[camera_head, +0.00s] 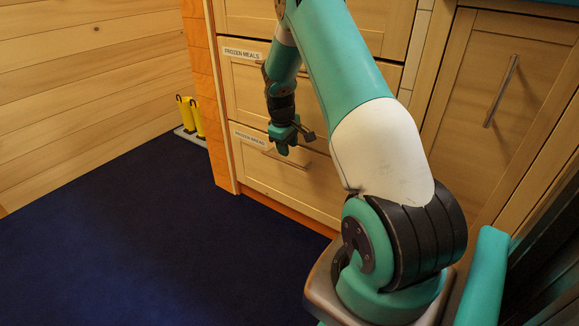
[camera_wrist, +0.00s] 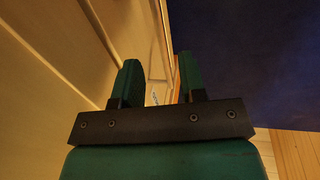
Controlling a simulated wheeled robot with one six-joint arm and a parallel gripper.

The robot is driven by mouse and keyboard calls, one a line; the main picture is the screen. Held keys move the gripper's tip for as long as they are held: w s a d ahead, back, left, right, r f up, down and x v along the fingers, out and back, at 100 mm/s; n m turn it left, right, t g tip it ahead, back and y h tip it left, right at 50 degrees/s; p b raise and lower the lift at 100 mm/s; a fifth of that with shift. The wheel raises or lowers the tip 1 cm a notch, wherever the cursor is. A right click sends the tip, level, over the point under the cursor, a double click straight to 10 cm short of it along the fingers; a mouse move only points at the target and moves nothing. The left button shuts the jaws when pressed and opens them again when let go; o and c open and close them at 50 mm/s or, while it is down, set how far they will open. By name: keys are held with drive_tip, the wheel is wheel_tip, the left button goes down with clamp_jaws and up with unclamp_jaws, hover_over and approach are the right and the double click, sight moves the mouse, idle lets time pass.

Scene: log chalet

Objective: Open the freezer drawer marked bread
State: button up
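The freezer drawer marked "frozen bread" (camera_head: 255,172) is the bottom wooden front in the head view and looks shut, flush with the cabinet. Its label (camera_head: 250,138) is at the upper left, and a thin bar handle runs to the right below it, partly behind my gripper. My gripper (camera_head: 292,148) is in front of this drawer's upper part, close to the handle; I cannot tell whether it touches. In the wrist view my gripper (camera_wrist: 159,77) has its two fingers apart, with pale wooden fronts beside and behind them. I see nothing clearly held between them.
The drawer marked "frozen meals" (camera_head: 245,90) is directly above, also shut. A cabinet door with a bar handle (camera_head: 501,90) is at the right. Yellow objects (camera_head: 191,115) stand by the log wall at the left. The dark blue floor (camera_head: 150,240) in front is clear.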

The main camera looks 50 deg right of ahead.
sight(289, 163)
drive_tip(key=f, duration=0.2)
drive_tip(key=f+b, duration=0.1)
drive_tip(key=f, duration=0.1)
drive_tip(key=d+f+b, duration=0.1)
drive_tip(key=f, duration=0.1)
clamp_jaws()
